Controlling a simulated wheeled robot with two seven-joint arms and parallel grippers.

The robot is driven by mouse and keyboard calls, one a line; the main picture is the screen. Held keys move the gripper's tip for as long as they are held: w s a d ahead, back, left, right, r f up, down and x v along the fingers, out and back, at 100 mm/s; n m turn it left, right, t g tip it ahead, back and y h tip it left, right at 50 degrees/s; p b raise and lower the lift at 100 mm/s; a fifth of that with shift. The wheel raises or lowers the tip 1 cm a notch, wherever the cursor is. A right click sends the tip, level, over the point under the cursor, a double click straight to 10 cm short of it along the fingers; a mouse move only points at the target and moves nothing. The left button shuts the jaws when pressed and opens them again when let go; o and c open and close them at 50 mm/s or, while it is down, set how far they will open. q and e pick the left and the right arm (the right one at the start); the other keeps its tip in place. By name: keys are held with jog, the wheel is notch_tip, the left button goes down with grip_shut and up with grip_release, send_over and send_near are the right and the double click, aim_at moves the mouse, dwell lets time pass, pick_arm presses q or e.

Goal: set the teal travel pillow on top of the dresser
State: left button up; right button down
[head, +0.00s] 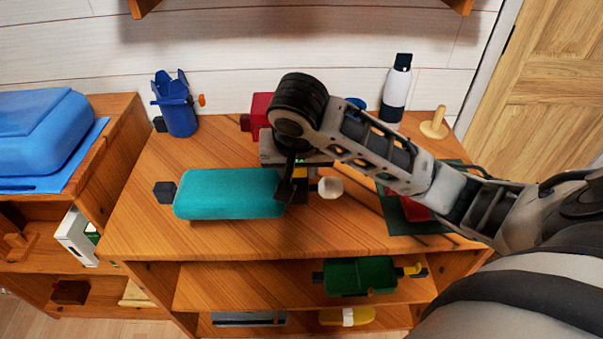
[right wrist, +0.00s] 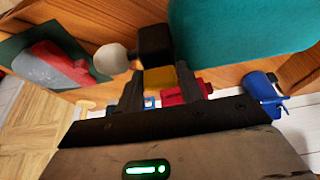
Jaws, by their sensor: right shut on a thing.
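The teal travel pillow (head: 230,193) is a rounded block with a dark knob at its left end. It lies level over the top of the wooden dresser (head: 150,235), near the front. I cannot tell whether it touches the wood. My right gripper (head: 297,185) is at its right end, shut on its black-and-yellow end piece. In the right wrist view my right gripper's fingers (right wrist: 160,90) stand either side of the yellow part, with the teal pillow (right wrist: 240,30) beyond. My left gripper is not in view.
On the dresser stand a blue cup (head: 176,105), a red item (head: 261,112), a white bottle with a black cap (head: 396,88), a wooden peg (head: 435,124) and a dark green mat (head: 400,222). A white knob (head: 331,187) is near my gripper. Shelves below hold a green case (head: 360,276).

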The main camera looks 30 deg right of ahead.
jog(key=shift+w+d+f, duration=0.2)
jog(key=shift+w+d, duration=0.1)
jog(key=shift+w, duration=0.15)
jog(key=shift+w+d+f, duration=0.2)
jog(key=shift+w+d, duration=0.05)
jog(key=shift+w, duration=0.2)
jog(key=shift+w+d+r+x, duration=0.15)
jog(key=shift+d+x, duration=0.2)
jog(key=shift+x, duration=1.5)
jog(key=shift+w+d+r+x, duration=0.1)
jog(key=shift+w+d+x, duration=0.2)
jog(key=shift+x, duration=1.6)
jog(key=shift+w+d+r+x, duration=0.15)
jog(key=shift+d+x, duration=0.25)
jog(key=shift+x, duration=1.45)
jog(key=shift+s, duration=0.1)
jog(key=c, duration=0.9)
grip_release()
jog(key=shift+f, duration=0.15)
jog(key=v, duration=1.2)
